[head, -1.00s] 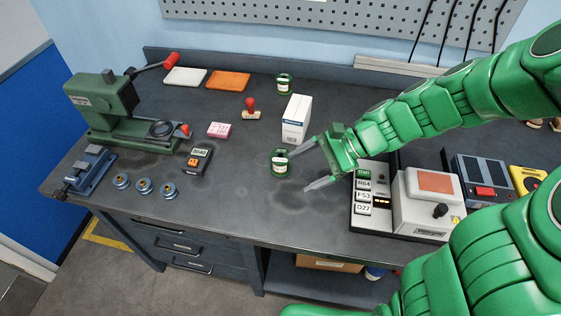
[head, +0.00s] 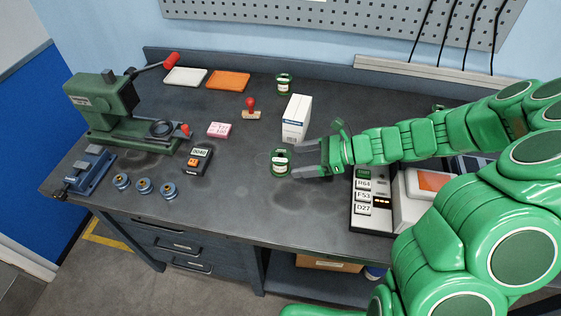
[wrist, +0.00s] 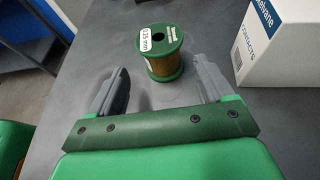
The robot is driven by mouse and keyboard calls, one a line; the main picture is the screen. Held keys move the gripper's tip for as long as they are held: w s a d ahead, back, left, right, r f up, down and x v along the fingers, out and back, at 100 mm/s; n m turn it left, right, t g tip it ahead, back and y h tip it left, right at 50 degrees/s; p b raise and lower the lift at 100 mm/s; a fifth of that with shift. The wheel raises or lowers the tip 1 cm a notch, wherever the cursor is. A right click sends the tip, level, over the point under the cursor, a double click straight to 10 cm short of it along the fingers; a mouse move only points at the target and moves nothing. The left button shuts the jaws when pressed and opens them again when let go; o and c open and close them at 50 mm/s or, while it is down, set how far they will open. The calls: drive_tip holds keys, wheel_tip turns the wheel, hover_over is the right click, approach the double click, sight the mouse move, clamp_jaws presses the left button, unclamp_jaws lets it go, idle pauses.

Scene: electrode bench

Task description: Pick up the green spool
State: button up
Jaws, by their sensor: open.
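A green spool (head: 280,162) with a white label stands upright on the dark bench, near its middle front. In the wrist view the spool (wrist: 161,52) shows green flanges, copper-coloured wire and a label reading 0.25 mm. My gripper (head: 293,158) is low over the bench, just right of the spool and pointing at it. In the wrist view my gripper (wrist: 163,82) is open, its two grey fingers apart and the spool just beyond and between their tips. A second green spool (head: 284,84) stands at the back of the bench.
A white box (head: 296,119) stands close behind my gripper. A labelled device (head: 364,197) sits under my arm. A black meter (head: 197,159), a pink block (head: 219,130), a red-handled stamp (head: 250,108) and a green press (head: 105,105) are left. Bench in front of the spool is clear.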

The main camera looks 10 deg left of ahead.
sight(281, 163)
drive_tip(key=shift+x, duration=3.45)
drive_tip(key=shift+w+f, duration=0.1)
drive_tip(key=shift+w, duration=0.05)
drive_tip(key=shift+c, duration=0.5)
clamp_jaws()
